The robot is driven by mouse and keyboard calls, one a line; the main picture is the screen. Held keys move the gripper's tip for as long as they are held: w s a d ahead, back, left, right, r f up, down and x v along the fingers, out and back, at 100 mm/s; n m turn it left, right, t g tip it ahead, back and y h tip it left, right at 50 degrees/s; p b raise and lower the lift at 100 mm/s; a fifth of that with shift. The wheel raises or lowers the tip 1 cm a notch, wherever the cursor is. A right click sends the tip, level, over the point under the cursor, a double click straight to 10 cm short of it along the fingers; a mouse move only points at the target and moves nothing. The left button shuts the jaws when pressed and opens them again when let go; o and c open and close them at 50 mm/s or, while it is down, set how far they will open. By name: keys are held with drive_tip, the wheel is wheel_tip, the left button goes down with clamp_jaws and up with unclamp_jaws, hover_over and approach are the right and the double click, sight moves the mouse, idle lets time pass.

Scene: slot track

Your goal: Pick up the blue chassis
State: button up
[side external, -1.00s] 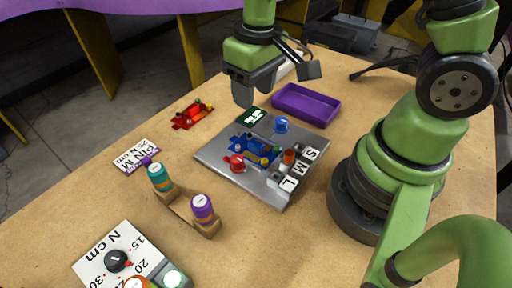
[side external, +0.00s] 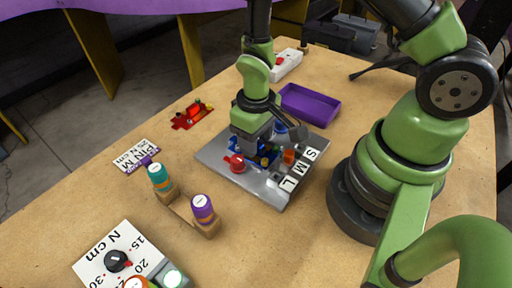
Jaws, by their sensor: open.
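The blue chassis (side external: 262,158) sits on the grey metal plate (side external: 222,167), between a red knob (side external: 235,163) and a blue knob (side external: 281,127). It is largely hidden behind my gripper; only blue and yellow bits show. My gripper (side external: 254,152) is open and points down, low over the chassis. Its fingertips are at or very near the chassis; I cannot tell whether they touch it.
A red chassis (side external: 191,117) lies left on the table. A purple tray (side external: 310,106) is behind the plate. Teal (side external: 160,177) and purple (side external: 203,208) drivers stand in a wooden holder in front. A dial panel (side external: 112,262) is at lower left.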

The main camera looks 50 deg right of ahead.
drive_tip(key=shift+f, duration=0.45)
clamp_jaws()
drive_tip(key=shift+r, duration=0.15)
